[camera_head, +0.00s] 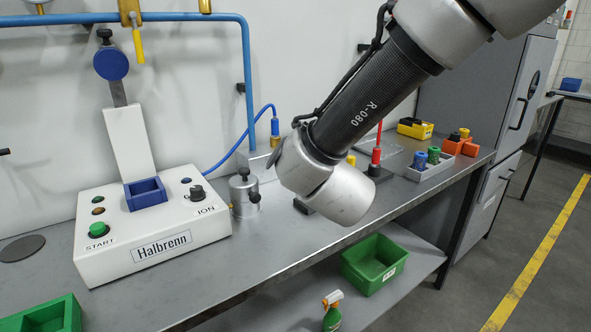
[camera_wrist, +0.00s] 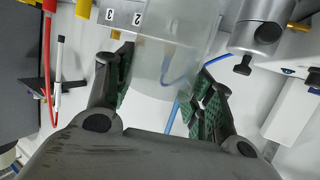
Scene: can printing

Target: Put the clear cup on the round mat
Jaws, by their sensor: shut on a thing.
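The clear cup (camera_wrist: 172,58) is between the green-padded fingers of my gripper (camera_wrist: 163,88) in the wrist view. The gripper is shut on it, with a finger on each side. The cup is see-through, and a blue hose shows through it. In the head view my arm's wrist hangs over the middle of the bench, and it hides most of the gripper; I cannot clearly make out the cup there. The round mat (camera_head: 22,248) is a flat dark grey disc at the far left of the bench, left of the white machine. It looks bare, and my gripper is well to its right.
The white Halbrenn machine (camera_head: 150,232) stands between my arm and the mat. A metal cylinder (camera_head: 244,195) stands beside it. A green bin (camera_head: 45,315) is at the front left. A grey rack (camera_head: 430,172) and orange blocks (camera_head: 459,143) stand to the right.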

